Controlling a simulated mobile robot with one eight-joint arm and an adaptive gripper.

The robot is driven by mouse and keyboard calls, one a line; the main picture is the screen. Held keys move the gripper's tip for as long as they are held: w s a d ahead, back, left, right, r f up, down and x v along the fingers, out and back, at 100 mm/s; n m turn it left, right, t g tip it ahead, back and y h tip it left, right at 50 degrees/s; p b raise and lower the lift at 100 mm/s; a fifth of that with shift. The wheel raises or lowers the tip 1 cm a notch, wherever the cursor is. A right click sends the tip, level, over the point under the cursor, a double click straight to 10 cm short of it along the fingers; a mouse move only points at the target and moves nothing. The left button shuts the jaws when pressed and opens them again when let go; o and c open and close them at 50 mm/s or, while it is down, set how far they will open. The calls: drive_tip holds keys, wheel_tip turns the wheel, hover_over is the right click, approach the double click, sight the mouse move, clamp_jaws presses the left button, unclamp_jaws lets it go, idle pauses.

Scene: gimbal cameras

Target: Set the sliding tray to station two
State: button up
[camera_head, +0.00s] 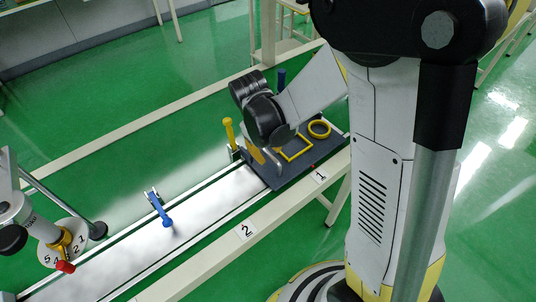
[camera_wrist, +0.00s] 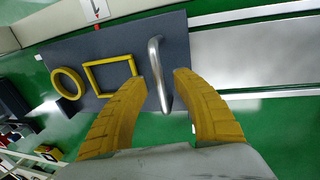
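The sliding tray is a dark grey plate (camera_head: 291,174) on the rail beside the label 1 (camera_head: 320,176). It carries a yellow square frame and a yellow ring. A small red mark on its edge lies close to label 1. The wrist view shows the tray (camera_wrist: 120,43) with a silver bar handle (camera_wrist: 156,72) near one end. My gripper (camera_wrist: 164,78) is open, its yellow fingers on either side of the handle, with a gap on the right. In the head view my wrist hides part of the tray. The label 2 (camera_head: 246,231) is farther down the front rail.
The bare silver track (camera_head: 205,215) runs down-left from the tray. A yellow post (camera_head: 229,133) and a blue lever (camera_head: 160,209) stand along its far side. A white numbered dial (camera_head: 55,256) with a red-tipped pointer is at the lower left.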

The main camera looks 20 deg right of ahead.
clamp_jaws()
idle(0.3)
